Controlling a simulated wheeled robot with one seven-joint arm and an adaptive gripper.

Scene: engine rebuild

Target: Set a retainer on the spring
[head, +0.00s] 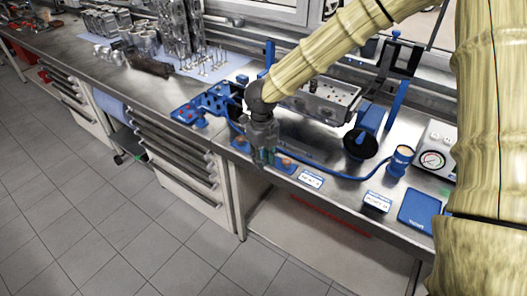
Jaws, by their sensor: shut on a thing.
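My gripper (262,156) points down over the front of the steel bench, in the middle of the head view. It is shut on a small part, which is too small and too covered by the fingers to make out. A grey cylinder head (322,98) sits behind and to the right of the gripper. A blue tray with red spots (205,104) lies to the gripper's left. A blue fixture with copper-coloured round spots (285,161) is low by the fingertips; I cannot tell whether they touch. I cannot pick out the spring or a retainer.
To the right are a black round dish (360,143), a blue cup (400,159), a gauge box (436,158) and a blue booklet (420,209). Two labels (311,180) lie along the front edge. Valves (216,64) and engine parts stand far left. Bare steel shows left of the tray.

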